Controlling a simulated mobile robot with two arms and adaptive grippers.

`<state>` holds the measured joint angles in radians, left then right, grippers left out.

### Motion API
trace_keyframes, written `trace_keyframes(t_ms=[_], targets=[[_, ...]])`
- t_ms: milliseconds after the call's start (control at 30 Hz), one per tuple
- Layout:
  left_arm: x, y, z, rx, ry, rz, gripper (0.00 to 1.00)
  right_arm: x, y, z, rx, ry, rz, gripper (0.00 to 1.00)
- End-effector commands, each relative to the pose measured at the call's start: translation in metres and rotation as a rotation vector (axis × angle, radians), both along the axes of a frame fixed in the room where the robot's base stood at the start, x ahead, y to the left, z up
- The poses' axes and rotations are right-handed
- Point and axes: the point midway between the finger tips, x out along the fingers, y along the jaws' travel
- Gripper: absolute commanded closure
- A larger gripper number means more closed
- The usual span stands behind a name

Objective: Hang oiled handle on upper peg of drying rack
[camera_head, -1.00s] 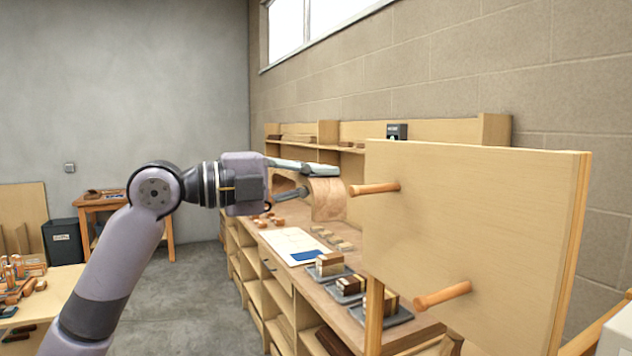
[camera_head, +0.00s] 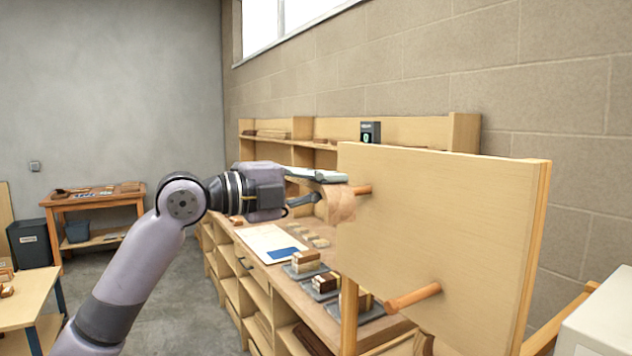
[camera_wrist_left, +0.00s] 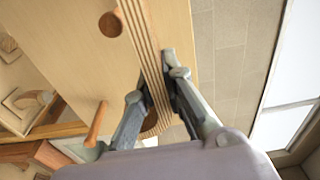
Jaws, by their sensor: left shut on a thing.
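My left gripper (camera_head: 324,188) is shut on the oiled handle (camera_head: 341,205), a curved piece of light brown wood, and holds it up at the face of the drying rack (camera_head: 440,235). The upper peg (camera_head: 364,190) shows only as a short piece just right of the handle. The handle covers its tip, and I cannot tell whether the peg passes through it or lies behind it. The lower peg (camera_head: 412,298) is bare. In the left wrist view, the striped laminated edge of the handle (camera_wrist_left: 146,45) runs between the fingers (camera_wrist_left: 160,85). My right gripper is out of view.
A long workbench with shelves (camera_head: 270,300) runs behind the rack along the block wall. Small wood blocks on grey trays (camera_head: 305,265) and a white and blue sheet (camera_head: 272,243) lie on it. A side table (camera_head: 95,200) and dark bin (camera_head: 32,240) stand far left.

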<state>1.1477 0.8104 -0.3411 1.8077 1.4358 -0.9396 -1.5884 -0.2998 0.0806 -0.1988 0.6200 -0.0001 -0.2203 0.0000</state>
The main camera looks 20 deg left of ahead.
Motion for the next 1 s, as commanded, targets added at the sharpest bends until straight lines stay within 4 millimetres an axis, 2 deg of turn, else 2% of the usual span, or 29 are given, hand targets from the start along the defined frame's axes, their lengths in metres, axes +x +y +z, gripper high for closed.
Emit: trace_keyframes(t_ms=[1000], targets=[[0.056, -0.044, 0.002, 0.000, -0.003, 0.000, 1.00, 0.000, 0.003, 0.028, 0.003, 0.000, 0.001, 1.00]])
